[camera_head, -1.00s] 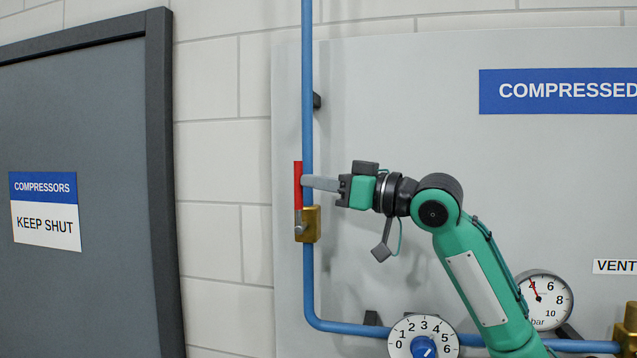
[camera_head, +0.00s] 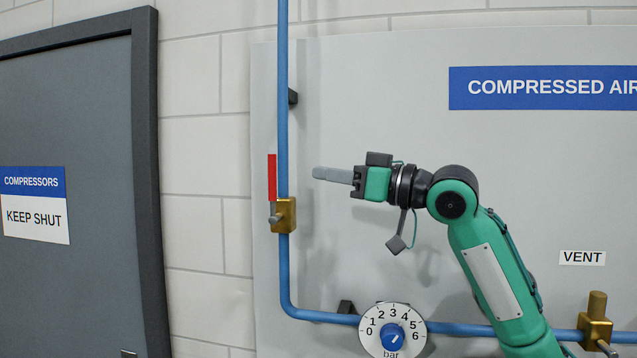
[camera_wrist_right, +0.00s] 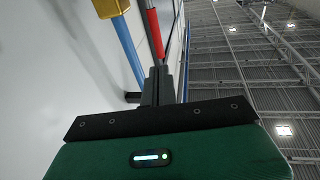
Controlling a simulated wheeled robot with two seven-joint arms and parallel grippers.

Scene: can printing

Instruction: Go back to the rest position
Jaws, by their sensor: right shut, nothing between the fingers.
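My right gripper (camera_head: 318,173) is shut and empty. It points left toward the blue pipe, with a gap between its fingertips and the red lever (camera_head: 272,178). The lever stands upright beside the blue pipe (camera_head: 282,100), above the brass valve (camera_head: 284,215). In the right wrist view, the closed fingers (camera_wrist_right: 160,85) show in the middle, with the red lever (camera_wrist_right: 154,33) and the brass valve (camera_wrist_right: 111,8) beyond them. My left gripper is not in view.
A grey panel (camera_head: 380,80) carries a COMPRESSED AIR sign (camera_head: 545,87), a VENT label (camera_head: 582,258) and a numbered dial with a blue knob (camera_head: 392,337). Another brass valve (camera_head: 595,327) is at lower right. A grey door (camera_head: 70,280) marked KEEP SHUT stands at left.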

